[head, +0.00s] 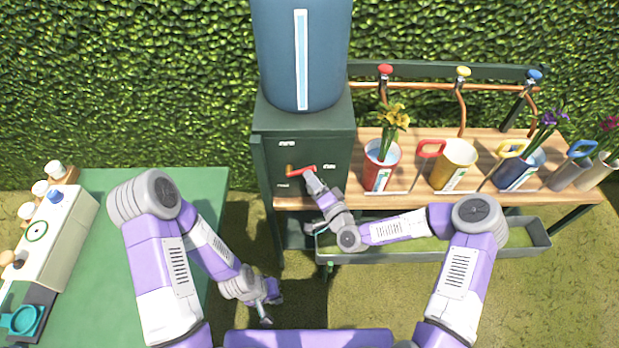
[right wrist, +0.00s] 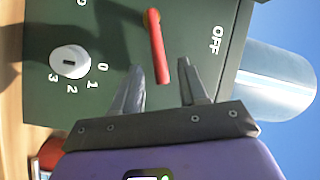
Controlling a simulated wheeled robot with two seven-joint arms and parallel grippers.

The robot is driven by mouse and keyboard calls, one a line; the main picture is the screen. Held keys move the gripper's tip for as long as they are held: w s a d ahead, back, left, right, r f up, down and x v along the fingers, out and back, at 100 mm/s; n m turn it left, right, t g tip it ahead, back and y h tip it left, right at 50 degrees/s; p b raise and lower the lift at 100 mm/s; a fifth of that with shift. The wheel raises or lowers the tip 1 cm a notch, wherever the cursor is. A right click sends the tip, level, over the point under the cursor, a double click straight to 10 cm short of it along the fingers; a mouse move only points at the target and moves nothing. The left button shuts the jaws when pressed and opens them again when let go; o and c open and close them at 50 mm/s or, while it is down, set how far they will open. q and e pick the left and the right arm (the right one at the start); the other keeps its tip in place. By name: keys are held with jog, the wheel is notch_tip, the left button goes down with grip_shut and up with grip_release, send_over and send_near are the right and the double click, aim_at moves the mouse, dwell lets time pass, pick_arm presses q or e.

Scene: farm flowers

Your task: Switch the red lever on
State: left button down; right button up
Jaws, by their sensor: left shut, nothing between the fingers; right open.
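The red lever (head: 301,170) sits on the front of a dark green cabinet (head: 265,145). In the right wrist view the red lever (right wrist: 157,48) extends toward my right gripper (right wrist: 161,70), its free end appearing between the two open fingertips. The fingers show gaps on both sides of it; I cannot tell the depth. An "OFF" label (right wrist: 216,42) is beside the lever. In the head view my right gripper (head: 311,178) is just below and right of the lever, partly covering it. My left gripper (head: 266,314) is shut and empty, low and away from the cabinet.
A white dial (right wrist: 70,62) with numbers is on the same panel. A blue tank (head: 275,50) stands on the cabinet. A wooden shelf (head: 420,190) at right holds several flower pots, with a trough (head: 540,240) below. A green table (head: 100,280) is at left.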

jog(key=x, duration=0.2)
jog(key=shift+w+a, duration=0.15)
jog(key=shift+w, duration=0.1)
grip_shut()
